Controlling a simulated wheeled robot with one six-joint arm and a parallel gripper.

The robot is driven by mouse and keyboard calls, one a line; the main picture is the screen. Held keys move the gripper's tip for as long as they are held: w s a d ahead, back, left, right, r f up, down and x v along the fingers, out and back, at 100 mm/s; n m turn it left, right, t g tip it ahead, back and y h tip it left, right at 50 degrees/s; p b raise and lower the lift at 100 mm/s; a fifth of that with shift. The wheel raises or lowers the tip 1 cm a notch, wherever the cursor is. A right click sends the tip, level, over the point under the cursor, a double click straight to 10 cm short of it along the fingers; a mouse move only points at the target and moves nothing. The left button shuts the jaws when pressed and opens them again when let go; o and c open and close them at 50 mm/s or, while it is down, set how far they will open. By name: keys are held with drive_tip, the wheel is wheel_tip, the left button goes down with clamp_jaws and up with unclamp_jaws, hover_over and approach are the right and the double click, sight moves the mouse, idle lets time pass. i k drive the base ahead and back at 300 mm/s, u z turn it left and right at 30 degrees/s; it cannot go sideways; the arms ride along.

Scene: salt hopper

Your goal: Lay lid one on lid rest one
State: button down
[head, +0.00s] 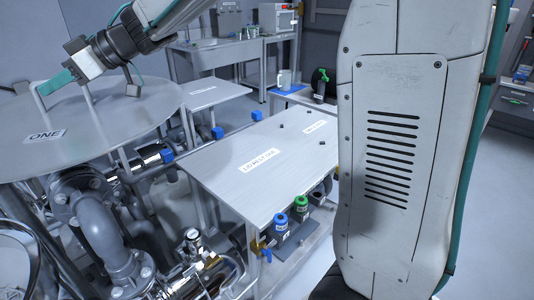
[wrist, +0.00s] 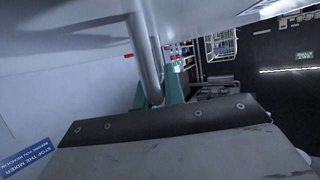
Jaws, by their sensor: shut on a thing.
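Lid one (head: 110,125) is a large, flat grey disc with a "ONE" label, at the left of the head view. My gripper (head: 52,85) is above it, its teal fingers shut on the lid's bent-bar handle (head: 88,92). In the wrist view the handle bar (wrist: 141,50) runs between the fingers of my gripper (wrist: 158,92). Lid rest one (head: 225,168) is the flat, light grey top with a "LID REST ONE" label, right of the lid in the head view. The lid is apart from it and looks higher. The lid's underside is hidden.
Pipes and valves (head: 95,215) crowd below the lid. Blue and green capped fittings (head: 281,220) stand at the rest's front edge. Another labelled plate (head: 205,93) lies behind, with a workbench (head: 215,50) farther back. My arm hides the rest's right side.

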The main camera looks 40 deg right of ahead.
sight(259, 159)
drive_tip(key=z, duration=2.15)
drive_tip(key=k, duration=0.7)
drive_tip(key=u, duration=1.25)
drive_tip(key=i, duration=0.5)
